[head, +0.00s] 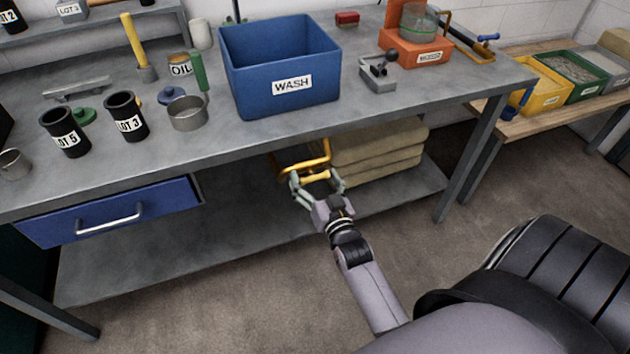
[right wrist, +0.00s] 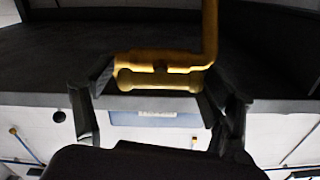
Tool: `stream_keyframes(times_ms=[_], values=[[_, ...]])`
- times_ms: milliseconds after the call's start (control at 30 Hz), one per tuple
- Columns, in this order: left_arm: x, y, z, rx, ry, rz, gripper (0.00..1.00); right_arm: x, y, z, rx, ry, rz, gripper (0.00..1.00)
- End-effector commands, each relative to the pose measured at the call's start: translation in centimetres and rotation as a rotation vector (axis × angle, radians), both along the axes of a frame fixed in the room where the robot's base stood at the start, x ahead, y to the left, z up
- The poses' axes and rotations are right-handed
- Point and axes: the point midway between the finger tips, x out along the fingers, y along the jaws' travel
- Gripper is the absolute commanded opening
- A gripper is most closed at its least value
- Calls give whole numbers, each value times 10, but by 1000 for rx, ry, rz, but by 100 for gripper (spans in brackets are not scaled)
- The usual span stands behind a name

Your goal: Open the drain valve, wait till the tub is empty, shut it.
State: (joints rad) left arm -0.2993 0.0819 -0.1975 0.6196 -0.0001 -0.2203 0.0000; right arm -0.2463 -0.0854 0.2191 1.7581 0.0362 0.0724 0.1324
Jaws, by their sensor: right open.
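The blue tub (head: 284,75) labelled WASH stands on the grey bench. I cannot make out any water in it. Below the bench top under the tub, a yellow drain pipe (head: 325,150) comes down to the drain valve with a yellow bar handle (head: 317,176). The valve handle (right wrist: 158,81) also shows in the right wrist view, lying crosswise. My right gripper (head: 316,179) is open, its fingers on either side of the handle; I cannot tell whether they touch it. Whether the valve is open is not clear. My left gripper is out of view.
Folded tan sacks (head: 375,150) lie on the lower shelf just right of the valve. The bench top's front edge overhangs my right gripper. A blue drawer (head: 75,222) is at the left. The lower shelf (head: 180,245) is bare on the left.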

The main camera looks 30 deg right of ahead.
Motion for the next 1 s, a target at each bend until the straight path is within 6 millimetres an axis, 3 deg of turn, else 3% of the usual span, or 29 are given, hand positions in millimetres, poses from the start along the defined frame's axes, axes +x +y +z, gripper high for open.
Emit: stream_keyframes(times_ms=[200, 700, 1000], values=[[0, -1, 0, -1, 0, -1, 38, 0, 0, 0, 0, 1, 0, 76], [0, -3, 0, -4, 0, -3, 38, 0, 0, 0, 0, 1, -1, 44], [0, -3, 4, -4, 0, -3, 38, 0, 0, 1, 41, -9, -1, 43]])
